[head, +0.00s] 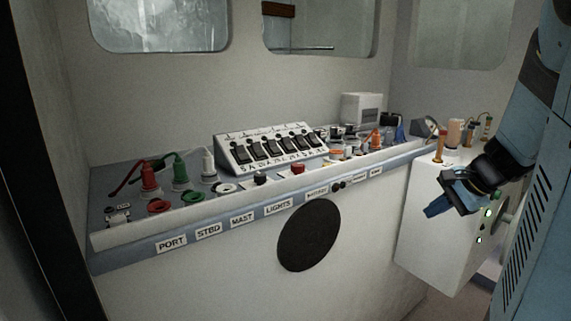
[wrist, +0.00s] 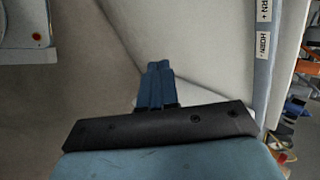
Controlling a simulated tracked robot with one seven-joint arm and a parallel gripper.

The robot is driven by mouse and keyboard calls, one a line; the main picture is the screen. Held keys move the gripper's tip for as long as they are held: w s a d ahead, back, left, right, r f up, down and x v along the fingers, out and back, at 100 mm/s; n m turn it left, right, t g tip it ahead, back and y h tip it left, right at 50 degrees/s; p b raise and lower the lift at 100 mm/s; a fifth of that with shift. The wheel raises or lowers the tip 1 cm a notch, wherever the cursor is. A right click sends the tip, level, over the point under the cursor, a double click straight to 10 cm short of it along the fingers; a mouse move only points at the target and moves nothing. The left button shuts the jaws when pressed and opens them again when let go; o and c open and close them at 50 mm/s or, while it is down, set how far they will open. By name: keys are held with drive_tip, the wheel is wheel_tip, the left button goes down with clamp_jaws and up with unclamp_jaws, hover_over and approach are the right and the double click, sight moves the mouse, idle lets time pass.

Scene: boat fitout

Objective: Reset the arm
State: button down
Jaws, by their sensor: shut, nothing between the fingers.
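My gripper (head: 437,208) is at the right of the head view, in front of the white box and apart from the console. Its blue fingers point down and to the left. In the wrist view my gripper (wrist: 156,68) shows its two blue fingers pressed together with nothing between them. My blue arm fills the right edge of the head view.
A console (head: 130,241) with red, green and white plugs, a switch panel (head: 270,149) and labels spans the middle. A white box (head: 425,243) with green lights stands at the right. A black round disc (head: 309,235) is on the console front. Floor shows below the box.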

drive_tip(key=s+a+r+n+h, duration=0.2)
drive_tip(key=s+a+r+n, duration=0.1)
drive_tip(key=s+a+n, duration=0.2)
drive_tip(key=s+a+r+n+h, duration=0.2)
drive_tip(key=s+a+r+n, duration=0.1)
drive_tip(key=s+a+n, duration=0.3)
drive_tip(key=shift+s+a+r+n, duration=0.3)
drive_tip(key=shift+s+n, duration=1)
drive_tip(key=shift+s, duration=0.4)
